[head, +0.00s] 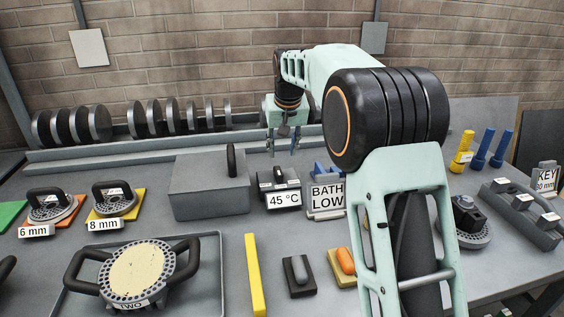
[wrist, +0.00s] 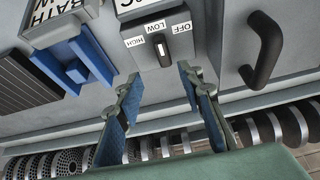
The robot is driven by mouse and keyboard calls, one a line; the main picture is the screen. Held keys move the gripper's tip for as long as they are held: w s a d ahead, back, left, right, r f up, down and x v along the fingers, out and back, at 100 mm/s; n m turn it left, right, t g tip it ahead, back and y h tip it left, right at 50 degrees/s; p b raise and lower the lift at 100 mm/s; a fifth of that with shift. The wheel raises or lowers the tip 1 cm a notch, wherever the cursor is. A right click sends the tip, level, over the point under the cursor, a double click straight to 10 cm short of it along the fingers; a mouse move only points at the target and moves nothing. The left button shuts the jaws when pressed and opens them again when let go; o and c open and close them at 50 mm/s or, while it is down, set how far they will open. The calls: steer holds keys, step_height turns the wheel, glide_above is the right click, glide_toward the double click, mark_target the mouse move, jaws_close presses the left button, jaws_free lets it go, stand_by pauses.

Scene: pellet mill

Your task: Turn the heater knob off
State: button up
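The heater is a small grey box with a "45 °C" sign (head: 284,199) in the head view. Its black heater knob (wrist: 162,52) shows in the wrist view, with OFF, LOW and HIGH labels around it. The knob's narrow bar with a white mark seems to line up with LOW. The knob also shows small and dark in the head view (head: 279,175). My gripper (head: 283,153) is above and behind the heater box. In the wrist view my gripper (wrist: 160,76) is open and empty, its blue-padded fingers spread to either side of the knob's line, apart from it.
A grey block with an upright black handle (head: 231,160) stands left of the heater. A "BATH LOW" sign (head: 327,197) with a blue part stands close on its right. A rack of discs (head: 174,116) runs behind. A yellow bar (head: 254,275) lies in front.

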mark_target(278, 171)
steer(key=x, duration=0.3)
steer(key=p+x, duration=0.1)
steer(key=x, duration=0.7)
steer(key=shift+a+f+p, duration=0.15)
steer(key=shift+a+p, duration=0.15)
jaws_close()
